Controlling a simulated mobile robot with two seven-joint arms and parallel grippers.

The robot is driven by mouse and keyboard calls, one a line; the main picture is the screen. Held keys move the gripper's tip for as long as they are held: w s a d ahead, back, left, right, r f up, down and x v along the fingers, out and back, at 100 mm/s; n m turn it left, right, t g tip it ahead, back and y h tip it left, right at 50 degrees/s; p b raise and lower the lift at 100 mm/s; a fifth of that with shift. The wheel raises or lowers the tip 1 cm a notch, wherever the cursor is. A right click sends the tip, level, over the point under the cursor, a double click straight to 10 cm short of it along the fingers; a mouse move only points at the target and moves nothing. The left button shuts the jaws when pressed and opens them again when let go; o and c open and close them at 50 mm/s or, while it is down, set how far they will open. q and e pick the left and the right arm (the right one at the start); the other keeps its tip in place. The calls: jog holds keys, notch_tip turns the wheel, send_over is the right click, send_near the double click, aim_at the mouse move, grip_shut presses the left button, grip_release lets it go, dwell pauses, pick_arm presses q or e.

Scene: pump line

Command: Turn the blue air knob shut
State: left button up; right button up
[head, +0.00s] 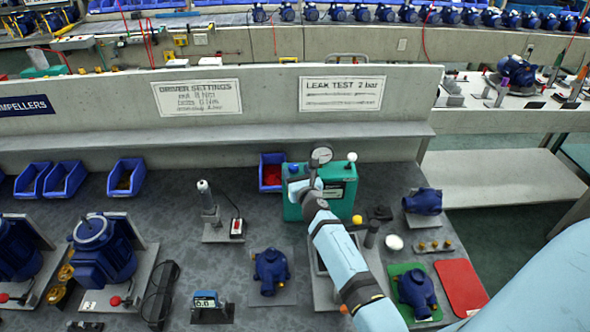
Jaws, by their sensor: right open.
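The blue air knob (293,168) is a small blue cap on the top left of the green leak test box (343,197). The box stands on the dark bench, with a round pressure gauge (321,155) and a white-tipped lever (351,157) on top. My right gripper (309,183) is at the box's left front, just below and right of the knob in the picture. It is open. The arm hides part of the box, and I cannot tell whether the fingers touch the knob. My left gripper is not in view.
A blue bin with red parts (271,172) stands close left of the box. A screwdriver stand (222,225) is further left. A blue pump (271,268) sits in front, another on a green mat (413,290) beside a red mat (461,286). A low wall rises behind.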

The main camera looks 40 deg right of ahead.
jog(key=shift+x, duration=1)
